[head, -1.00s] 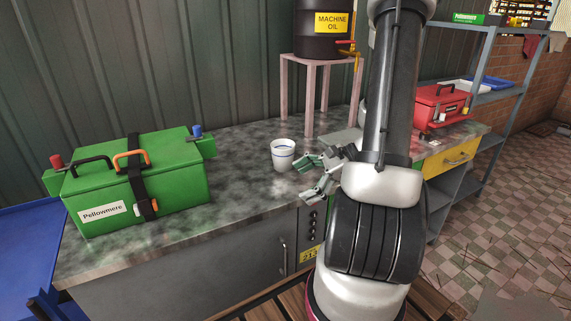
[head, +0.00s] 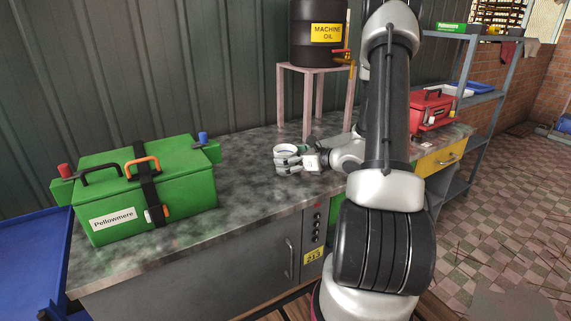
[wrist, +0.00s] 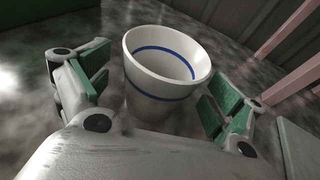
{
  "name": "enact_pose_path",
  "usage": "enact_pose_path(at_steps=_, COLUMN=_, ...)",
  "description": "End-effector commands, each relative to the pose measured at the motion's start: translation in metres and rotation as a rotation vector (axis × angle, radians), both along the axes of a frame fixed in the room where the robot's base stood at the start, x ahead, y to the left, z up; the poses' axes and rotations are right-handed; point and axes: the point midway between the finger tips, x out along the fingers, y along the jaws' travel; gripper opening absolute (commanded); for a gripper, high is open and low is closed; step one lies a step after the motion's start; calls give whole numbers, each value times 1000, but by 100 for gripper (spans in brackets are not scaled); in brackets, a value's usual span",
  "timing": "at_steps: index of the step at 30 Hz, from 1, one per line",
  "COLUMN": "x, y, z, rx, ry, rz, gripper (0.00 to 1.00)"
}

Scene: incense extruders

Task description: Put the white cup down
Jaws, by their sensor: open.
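The white cup (head: 286,149) stands upright on the mottled grey counter (head: 245,185), in front of the pink stand. In the wrist view the cup (wrist: 145,85) shows its open top and a blue line inside; it looks empty. My gripper (head: 284,162) is low over the counter at the cup, and its fingers partly hide the cup in the head view. In the wrist view my gripper (wrist: 157,90) is open, with one green-padded finger on each side of the cup. A gap shows at the right finger; whether the left finger touches the cup I cannot tell.
A green Pellowmere box (head: 180,190) stands on the counter to the left. A black machine oil drum (head: 315,35) sits on a pink stand (head: 308,71) behind the cup. A red box (head: 430,108) is at the right. The counter between green box and cup is clear.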

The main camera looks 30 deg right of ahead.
Motion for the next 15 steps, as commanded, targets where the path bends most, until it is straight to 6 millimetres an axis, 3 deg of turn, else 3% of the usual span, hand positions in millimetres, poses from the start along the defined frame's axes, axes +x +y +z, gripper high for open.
enact_pose_path(at_steps=4, x=14, y=7, z=-5, rx=0, ry=1, rz=1, gripper=93)
enact_pose_path(at_steps=11, x=15, y=7, z=-6, rx=-1, ry=1, rz=0, gripper=93)
enact_pose_path(at_steps=15, x=15, y=7, z=-6, rx=-1, ry=1, rz=0, gripper=70)
